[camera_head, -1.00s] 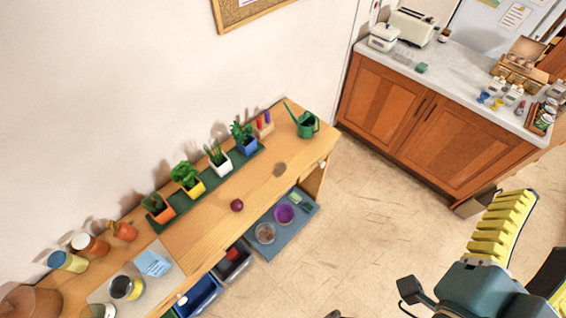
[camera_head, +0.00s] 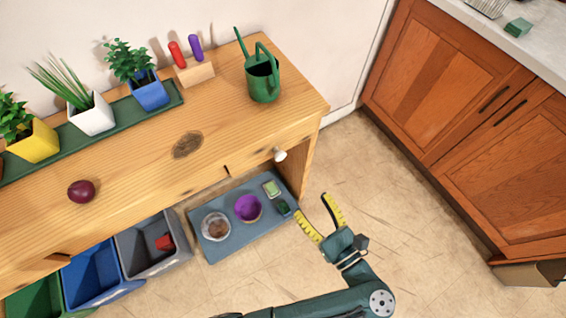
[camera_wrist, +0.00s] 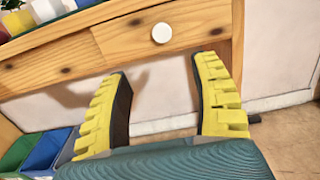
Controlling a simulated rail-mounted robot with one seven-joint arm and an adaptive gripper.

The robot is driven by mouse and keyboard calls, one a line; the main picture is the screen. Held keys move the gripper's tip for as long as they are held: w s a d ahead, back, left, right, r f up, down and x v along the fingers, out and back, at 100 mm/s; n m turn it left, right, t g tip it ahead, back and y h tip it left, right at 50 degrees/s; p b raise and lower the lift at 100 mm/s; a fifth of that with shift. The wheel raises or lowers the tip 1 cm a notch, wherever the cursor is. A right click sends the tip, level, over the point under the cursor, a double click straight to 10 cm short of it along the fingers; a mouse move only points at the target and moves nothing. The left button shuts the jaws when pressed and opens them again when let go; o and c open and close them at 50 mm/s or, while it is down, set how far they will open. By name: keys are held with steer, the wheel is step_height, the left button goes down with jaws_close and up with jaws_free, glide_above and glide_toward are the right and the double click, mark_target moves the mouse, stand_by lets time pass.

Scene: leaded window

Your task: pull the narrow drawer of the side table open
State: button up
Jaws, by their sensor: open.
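The wooden side table (camera_head: 230,110) has a narrow drawer (camera_head: 250,165) at its right end, with a round white knob (camera_head: 279,154). In the wrist view the drawer front (camera_wrist: 195,22) looks flush with the table, and the knob (camera_wrist: 161,32) is near the top centre. My gripper (camera_head: 312,204) is open and empty in front of the table's right end. In the wrist view its yellow ridged fingers (camera_wrist: 160,66) point toward the drawer, spread either side of the knob's line. The knob lies beyond the fingertips and looks apart from them.
A grey-blue tray (camera_head: 210,248) with bowls lies below the drawer, near the gripper. Bins, including a blue one (camera_head: 95,275), stand left of it. A green watering can (camera_head: 263,78) and plants stand on the tabletop. A wooden cabinet (camera_head: 430,90) is at right; floor between is clear.

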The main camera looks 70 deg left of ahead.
mark_target(281, 157)
steer(key=b+x, duration=0.5)
steer(key=x, duration=1)
steer(key=shift+w+a, duration=0.1)
steer(key=shift+a+r, duration=0.15)
steer(key=shift+a, duration=0.45)
steer(key=shift+c, duration=0.2)
jaws_close()
steer(key=shift+d, duration=0.1)
